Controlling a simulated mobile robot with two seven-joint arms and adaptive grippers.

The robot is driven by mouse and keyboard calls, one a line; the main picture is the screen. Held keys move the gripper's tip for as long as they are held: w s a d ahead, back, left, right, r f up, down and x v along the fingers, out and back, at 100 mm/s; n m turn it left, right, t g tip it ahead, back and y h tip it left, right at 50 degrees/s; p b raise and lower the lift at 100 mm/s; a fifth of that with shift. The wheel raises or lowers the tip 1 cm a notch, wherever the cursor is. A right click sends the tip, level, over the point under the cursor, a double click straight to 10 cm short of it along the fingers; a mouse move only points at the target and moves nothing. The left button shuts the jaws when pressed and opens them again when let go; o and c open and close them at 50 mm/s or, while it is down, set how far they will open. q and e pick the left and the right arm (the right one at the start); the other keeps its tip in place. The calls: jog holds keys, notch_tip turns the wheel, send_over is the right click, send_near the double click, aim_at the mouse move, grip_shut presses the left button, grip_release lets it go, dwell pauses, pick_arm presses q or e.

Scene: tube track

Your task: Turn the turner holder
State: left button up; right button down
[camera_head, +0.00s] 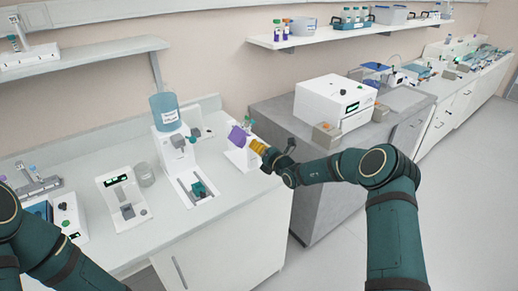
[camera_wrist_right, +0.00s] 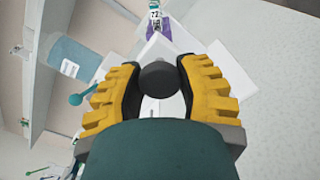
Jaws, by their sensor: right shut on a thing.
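The turner is a white device (camera_head: 238,157) on the bench, with a tilted purple holder (camera_head: 237,137) on it. In the right wrist view the purple holder (camera_wrist_right: 155,31) grips a labelled tube at the top of the picture. My right gripper (camera_head: 262,148), with yellow fingers, is at the right side of the device. In the right wrist view my right gripper (camera_wrist_right: 158,83) is shut on a dark round knob (camera_wrist_right: 158,76) on the device. The fingers and palm hide the knob's sides. My left arm shows at the lower left, but its gripper is out of frame.
A water dispenser (camera_head: 168,112) stands left of the turner, with a glass beaker (camera_head: 144,174) and a white instrument (camera_head: 123,199) farther left. A grey cabinet (camera_head: 318,165) with a white box device (camera_head: 335,103) stands to the right. The bench front before the turner is clear.

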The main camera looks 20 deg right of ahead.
jog(key=n+b, duration=0.1)
jog(key=n, duration=0.3)
jog(key=shift+n+b, duration=0.3)
jog(key=shift+b, duration=0.1)
jog(key=shift+n+b, duration=1.15)
jog(key=shift+n, duration=0.75)
jog(key=c, duration=0.5)
grip_release()
jog(key=shift+c, duration=0.2)
jog(key=v, duration=1.2)
